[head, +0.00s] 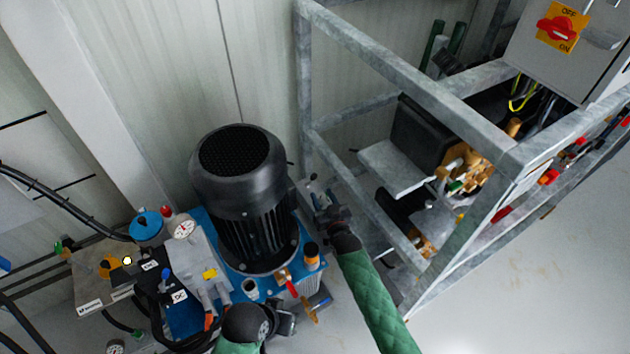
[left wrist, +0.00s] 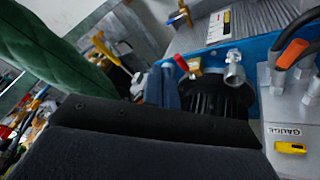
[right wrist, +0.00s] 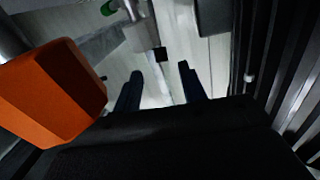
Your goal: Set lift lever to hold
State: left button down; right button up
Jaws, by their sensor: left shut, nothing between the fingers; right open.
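No lever can be told for sure as the lift lever. A red-handled lever (head: 289,284) is in front of the black motor (head: 240,190); a red handle also shows in the left wrist view (left wrist: 181,63). My right gripper (head: 318,198) is just right of the motor, by small fittings between motor and frame. My left gripper (head: 285,320) is low in the head view, in front of the motor unit, shut and empty. Its fingers (left wrist: 164,88) show in the left wrist view.
A large orange block (right wrist: 50,92) is close at left in the right wrist view. A galvanized frame (head: 410,80) stands right of the motor. A blue-capped unit with a gauge (head: 182,228) and hoses are at left. The floor at lower right is clear.

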aim_at(315, 179)
jog(key=shift+p+x, duration=0.45)
jog(key=shift+x, duration=3.4)
grip_shut()
